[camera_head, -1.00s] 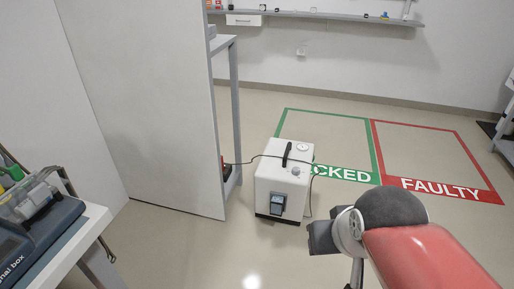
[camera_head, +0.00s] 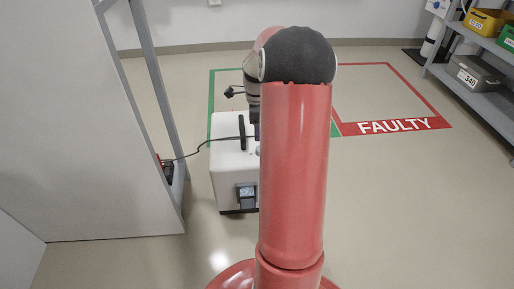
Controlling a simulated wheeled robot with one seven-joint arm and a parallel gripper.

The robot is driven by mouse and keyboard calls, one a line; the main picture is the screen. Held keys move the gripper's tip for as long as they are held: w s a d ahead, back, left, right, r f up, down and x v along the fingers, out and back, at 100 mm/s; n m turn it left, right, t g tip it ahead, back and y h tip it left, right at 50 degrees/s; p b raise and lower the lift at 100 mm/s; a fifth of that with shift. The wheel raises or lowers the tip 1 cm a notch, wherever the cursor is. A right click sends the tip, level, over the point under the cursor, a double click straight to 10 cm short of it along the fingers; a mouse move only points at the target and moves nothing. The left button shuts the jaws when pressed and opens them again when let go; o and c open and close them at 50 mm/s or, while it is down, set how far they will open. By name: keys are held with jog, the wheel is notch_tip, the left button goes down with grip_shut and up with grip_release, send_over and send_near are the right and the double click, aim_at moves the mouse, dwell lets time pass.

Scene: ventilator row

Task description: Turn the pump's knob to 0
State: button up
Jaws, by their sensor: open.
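The pump (camera_head: 228,168), a white box with a black top handle (camera_head: 242,132), stands on the floor left of centre. My red arm rises in front of it and hides its right side. The knob is mostly or wholly hidden behind the arm, so I cannot read its setting.
A dark socket block (camera_head: 246,195) is on the pump's front. A black cable (camera_head: 200,147) runs left to a red item (camera_head: 167,170) by a grey rack post. A white panel (camera_head: 90,130) stands left. The red FAULTY floor area (camera_head: 385,95) is clear. Shelves (camera_head: 485,70) stand right.

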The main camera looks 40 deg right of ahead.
jog(key=d+f, duration=0.1)
jog(key=f+m, duration=0.1)
jog(key=shift+d+f, duration=0.3)
jog(key=shift+d, duration=0.05)
notch_tip(320, 180, down, 7)
jog(key=shift+f+b, duration=0.15)
jog(key=shift+b, duration=0.65)
jog(key=c, duration=1)
